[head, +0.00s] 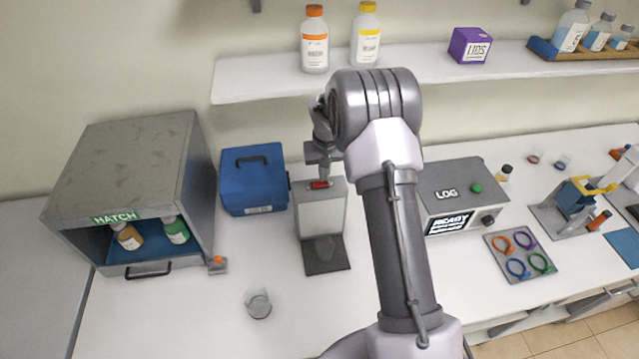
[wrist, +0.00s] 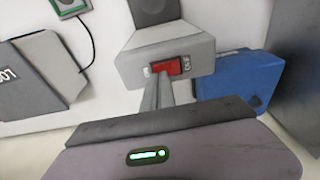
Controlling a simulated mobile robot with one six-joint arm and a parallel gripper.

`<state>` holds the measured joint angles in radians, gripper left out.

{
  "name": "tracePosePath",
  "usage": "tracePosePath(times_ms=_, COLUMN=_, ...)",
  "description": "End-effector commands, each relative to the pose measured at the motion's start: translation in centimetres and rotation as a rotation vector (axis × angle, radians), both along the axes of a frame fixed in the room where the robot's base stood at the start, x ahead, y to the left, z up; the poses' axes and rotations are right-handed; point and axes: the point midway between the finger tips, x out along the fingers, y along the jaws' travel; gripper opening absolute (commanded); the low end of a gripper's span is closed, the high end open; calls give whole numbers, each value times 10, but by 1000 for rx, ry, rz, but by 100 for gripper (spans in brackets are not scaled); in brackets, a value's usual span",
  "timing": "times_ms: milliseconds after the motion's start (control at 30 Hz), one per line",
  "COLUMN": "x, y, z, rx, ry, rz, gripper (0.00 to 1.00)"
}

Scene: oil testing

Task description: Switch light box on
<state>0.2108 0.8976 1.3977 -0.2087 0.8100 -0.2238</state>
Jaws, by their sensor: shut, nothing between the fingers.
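The light box (head: 320,217) is a grey upright box with a pale front panel, standing on the bench left of my arm. I cannot tell whether its panel is lit. A red rocker switch (head: 320,184) sits on its top. In the wrist view, the light box (wrist: 140,42) shows from above, with the red switch (wrist: 168,67) between two small labels. My gripper (head: 321,176) is over the top of the box, pointing down. In the wrist view, its fingers (wrist: 163,80) are together and empty, with tips close to the switch. Contact cannot be told.
A blue case (head: 253,180) stands just left of the light box, and a hatch cabinet (head: 130,180) farther left. A glass beaker (head: 258,303) stands in front. The LOG device (head: 463,200) is to the right. A shelf (head: 270,86) with bottles runs behind.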

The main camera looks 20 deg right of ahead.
Motion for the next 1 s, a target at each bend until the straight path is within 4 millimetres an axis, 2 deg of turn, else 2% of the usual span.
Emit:
tracePosePath(times_ms=767, x=0, y=0, z=-12, rx=0, ry=0, rz=0, gripper=0)
tracePosePath(times_ms=1000, x=0, y=0, z=-1, rx=0, ry=-1, rz=0, gripper=0)
